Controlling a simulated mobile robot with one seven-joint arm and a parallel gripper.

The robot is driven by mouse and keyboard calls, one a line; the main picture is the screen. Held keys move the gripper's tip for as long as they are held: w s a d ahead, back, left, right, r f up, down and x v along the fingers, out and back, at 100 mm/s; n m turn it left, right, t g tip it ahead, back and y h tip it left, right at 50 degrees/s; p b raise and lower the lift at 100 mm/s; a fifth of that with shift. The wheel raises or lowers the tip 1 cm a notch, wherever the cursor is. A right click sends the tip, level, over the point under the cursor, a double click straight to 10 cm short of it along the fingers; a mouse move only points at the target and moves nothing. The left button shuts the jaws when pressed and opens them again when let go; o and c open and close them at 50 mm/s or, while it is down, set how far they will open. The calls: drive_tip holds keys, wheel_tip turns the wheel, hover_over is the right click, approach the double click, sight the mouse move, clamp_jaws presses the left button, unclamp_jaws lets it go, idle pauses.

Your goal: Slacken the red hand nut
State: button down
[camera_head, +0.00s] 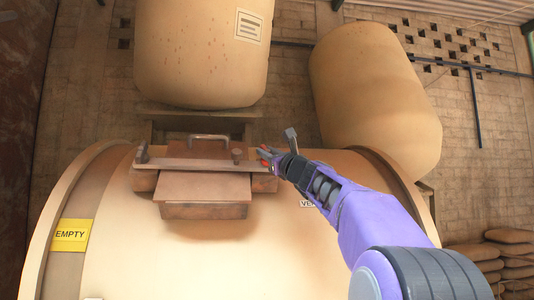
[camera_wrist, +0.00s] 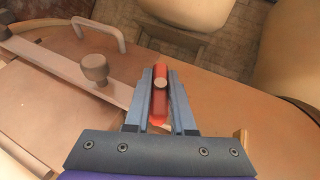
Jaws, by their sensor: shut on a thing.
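The red hand nut (camera_wrist: 159,102) is between the two fingers of my gripper (camera_wrist: 160,95) in the wrist view, with a pale round stud end showing at its middle. The fingers are shut on it, one on each side. In the head view, a bit of the red nut (camera_head: 265,155) shows at the tip of my gripper (camera_head: 270,160), at the right end of a brown bar (camera_head: 190,163). The nut's lower part is hidden by the fingers.
The knob (camera_wrist: 95,68) stands left of my gripper. Two tan tanks (camera_head: 203,50) (camera_head: 375,90) stand behind. A yellow EMPTY sign (camera_head: 72,235) is at left.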

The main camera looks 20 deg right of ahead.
drive_tip(key=shift+r+n+y+p, duration=0.15)
drive_tip(key=shift+n+y+p, duration=0.3)
drive_tip(key=shift+p, duration=0.2)
drive_tip(key=shift+r+n+g+y+p, duration=0.2)
drive_tip(key=shift+n+g+y+p, duration=0.4)
drive_tip(key=shift+n+y+p, duration=0.4)
drive_tip(key=n+g+y+p, duration=0.1)
drive_tip(key=n+y+p, duration=0.1)
drive_tip(key=p, duration=0.1)
drive_tip(key=shift+r, duration=0.1)
drive_tip(key=n+g+y, duration=0.1)
drive_tip(key=n+g+y+p, duration=0.1)
drive_tip(key=n, duration=0.1)
drive_tip(key=shift+f, duration=0.4)
drive_tip(key=shift+a+n+g+y, duration=0.1)
drive_tip(key=shift+n+g+y, duration=0.3)
drive_tip(key=shift+g, duration=0.3)
drive_tip(key=shift+n+g+y+p, duration=0.3)
drive_tip(key=shift+n+g+y, duration=0.25)
drive_tip(key=shift+n+g, duration=0.7)
drive_tip(key=c, duration=0.8)
unclamp_jaws()
drive_tip(key=shift+o, duration=0.2)
drive_tip(key=shift+f, duration=0.1)
